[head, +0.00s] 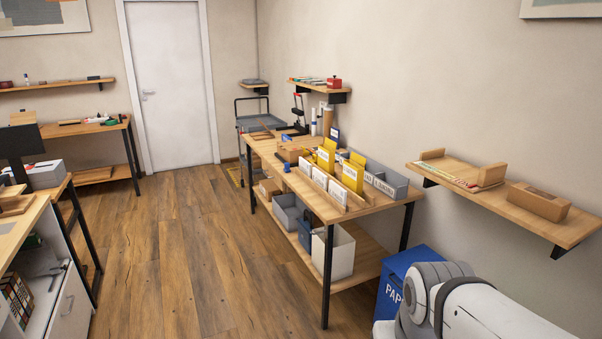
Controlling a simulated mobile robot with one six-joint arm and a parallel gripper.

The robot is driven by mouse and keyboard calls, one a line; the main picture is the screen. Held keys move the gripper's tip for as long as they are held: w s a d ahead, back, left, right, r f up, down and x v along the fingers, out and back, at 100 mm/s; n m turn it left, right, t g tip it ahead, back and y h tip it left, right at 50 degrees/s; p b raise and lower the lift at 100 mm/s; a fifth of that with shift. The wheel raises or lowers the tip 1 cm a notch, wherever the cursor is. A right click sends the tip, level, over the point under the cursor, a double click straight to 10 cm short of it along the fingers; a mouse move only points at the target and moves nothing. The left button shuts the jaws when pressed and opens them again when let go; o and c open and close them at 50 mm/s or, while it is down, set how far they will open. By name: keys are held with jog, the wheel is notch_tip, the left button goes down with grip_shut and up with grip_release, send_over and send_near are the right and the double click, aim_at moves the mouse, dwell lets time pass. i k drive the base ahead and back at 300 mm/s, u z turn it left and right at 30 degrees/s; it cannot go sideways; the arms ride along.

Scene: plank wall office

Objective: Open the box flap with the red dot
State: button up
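No red dot on a flap can be made out from here. A brown cardboard box (538,202) lies on the wall shelf at the right; I cannot tell whether it has a loose flap. A small brown box (291,154) sits on the middle workbench, partly behind the yellow folders, too small to read. My white and grey arm reaches in at the lower right, but my gripper is outside the picture.
The workbench (375,205) carries labelled file holders and grey bins (286,212). A blue paper bin (395,280) stands beside my arm. A cart (262,122) is at the back. Benches line the left. The wooden floor (185,270) between is clear.

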aim_at(291, 148)
jog(key=u, duration=0.25)
jog(key=i, duration=1.6)
jog(key=u, duration=0.65)
jog(key=i, duration=2.6)
jog(key=u, duration=0.2)
